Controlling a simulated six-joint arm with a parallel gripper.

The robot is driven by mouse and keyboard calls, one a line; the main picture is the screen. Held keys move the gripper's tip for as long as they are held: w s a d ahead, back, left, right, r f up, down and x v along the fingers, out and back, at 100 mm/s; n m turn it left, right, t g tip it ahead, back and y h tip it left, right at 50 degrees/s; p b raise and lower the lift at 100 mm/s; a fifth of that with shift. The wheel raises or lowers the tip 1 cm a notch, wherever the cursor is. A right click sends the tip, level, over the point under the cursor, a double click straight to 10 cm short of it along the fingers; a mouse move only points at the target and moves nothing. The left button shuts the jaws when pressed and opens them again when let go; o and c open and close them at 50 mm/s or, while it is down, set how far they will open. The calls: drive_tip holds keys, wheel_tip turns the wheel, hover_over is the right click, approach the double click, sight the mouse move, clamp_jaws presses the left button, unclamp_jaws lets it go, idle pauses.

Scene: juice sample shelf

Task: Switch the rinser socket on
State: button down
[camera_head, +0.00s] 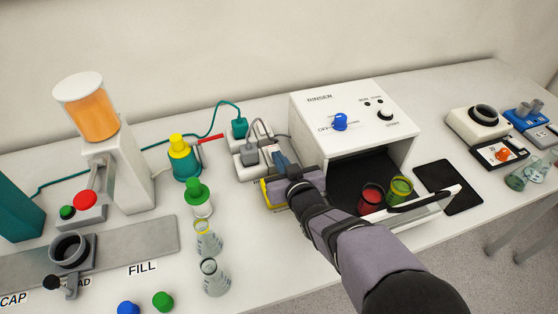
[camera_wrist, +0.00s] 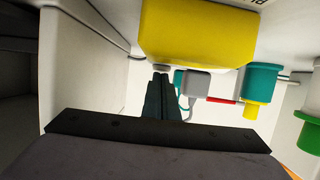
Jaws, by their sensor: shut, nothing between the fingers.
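A light socket block (camera_head: 240,168) stands left of the white rinser (camera_head: 310,135) in the head view. A grey plug (camera_head: 249,154) and a teal plug (camera_head: 239,128) sit in it. They also show in the wrist view as a grey plug (camera_wrist: 196,84) and part of a teal one. My gripper (camera_head: 279,157) is shut and empty, its dark fingertips at the right side of the socket block. In the wrist view the closed fingers (camera_wrist: 160,78) point toward the plugs. I cannot make out the rinser switch or its position; my gripper covers part of that area.
A yellow piece (camera_head: 266,194) lies close by my gripper. The rinser's open bay holds a red cup (camera_head: 371,197) and a yellow-green cup (camera_head: 400,188). A green-topped bottle (camera_head: 199,200) and flasks (camera_head: 214,278) stand left of my arm. A black mat (camera_head: 440,178) lies right.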

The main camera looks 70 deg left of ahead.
drive_tip(key=shift+r, duration=0.2)
drive_tip(key=shift+r+p, duration=0.45)
drive_tip(key=shift+r, duration=0.2)
drive_tip(key=shift+r, duration=0.45)
drive_tip(key=v, duration=0.6)
drive_tip(key=b+v, duration=0.1)
drive_tip(key=v, duration=0.2)
drive_tip(key=shift+d+r, duration=0.25)
drive_tip(key=shift+r, duration=0.25)
drive_tip(key=shift+v, duration=0.8)
drive_tip(key=shift+f, duration=0.1)
